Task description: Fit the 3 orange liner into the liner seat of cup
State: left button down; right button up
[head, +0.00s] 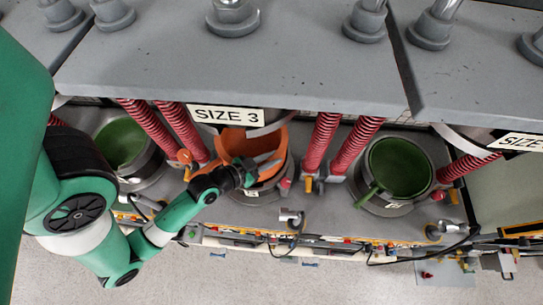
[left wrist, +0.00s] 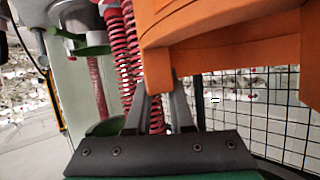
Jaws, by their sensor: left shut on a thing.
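The orange liner (head: 266,146) is in the middle station, under the "SIZE 3" label (head: 225,115). It is over or inside the grey metal cup (head: 270,192); I cannot tell whether it touches the liner seat, which is hidden. My left gripper (head: 247,173) is at the liner's front left and shut on its tab. In the left wrist view, the fingers (left wrist: 160,88) pinch the orange tab, and the liner's curved body (left wrist: 235,28) fills the upper right. My right gripper is not in view.
A cup with a green liner (head: 400,168) stands to the right, another green one (head: 120,145) to the left. Red springs (head: 322,142) flank the middle station. The grey press plate (head: 240,65) overhangs the cups. Hoses and small fittings (head: 290,217) run along the front edge.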

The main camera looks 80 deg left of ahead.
aim_at(271, 171)
pick_arm(q)
jog(key=shift+f, duration=0.1)
jog(key=shift+f+b, duration=1.35)
jog(key=shift+f, duration=0.2)
jog(key=shift+f+b, duration=1.35)
jog(key=shift+f, duration=0.2)
jog(key=shift+f+b, duration=1.3)
jog(key=shift+f, duration=0.3)
